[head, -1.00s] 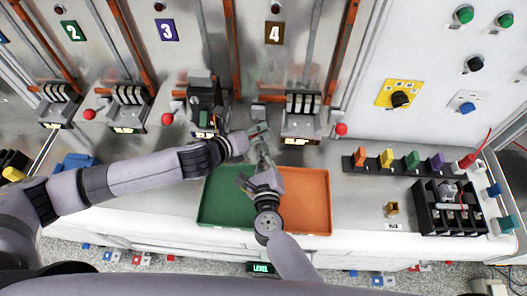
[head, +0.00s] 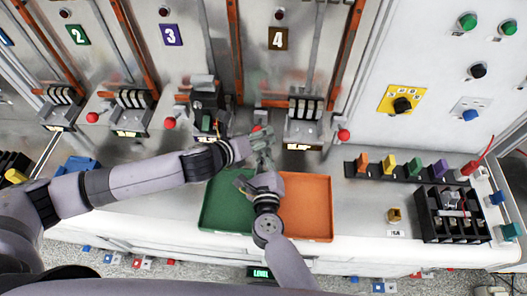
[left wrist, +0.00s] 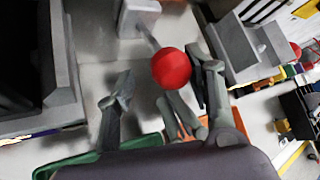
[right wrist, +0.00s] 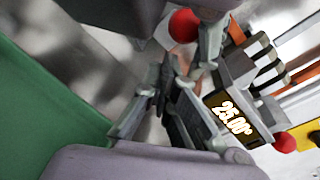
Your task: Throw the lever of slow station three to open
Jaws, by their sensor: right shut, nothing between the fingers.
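Station three, under the purple "3" sign (head: 171,34), has a dark breaker unit (head: 206,108). Its lever's red ball knob (left wrist: 171,68) stands to the right of the unit, mostly covered by my left gripper in the head view. My left gripper (left wrist: 162,92) is open, with one finger on each side of the knob in its wrist view; I cannot tell whether either touches it. My right gripper (right wrist: 165,80) is shut and empty, just in front of the left gripper. The knob also shows beyond it in the right wrist view (right wrist: 184,25).
A green tray (head: 222,207) and an orange tray (head: 308,205) lie under my right arm. Station four (head: 303,110) with its red knob (head: 344,135) is to the right. Station two's knob (head: 170,123) is left of unit three. A lit display (right wrist: 228,117) reads about 25.00.

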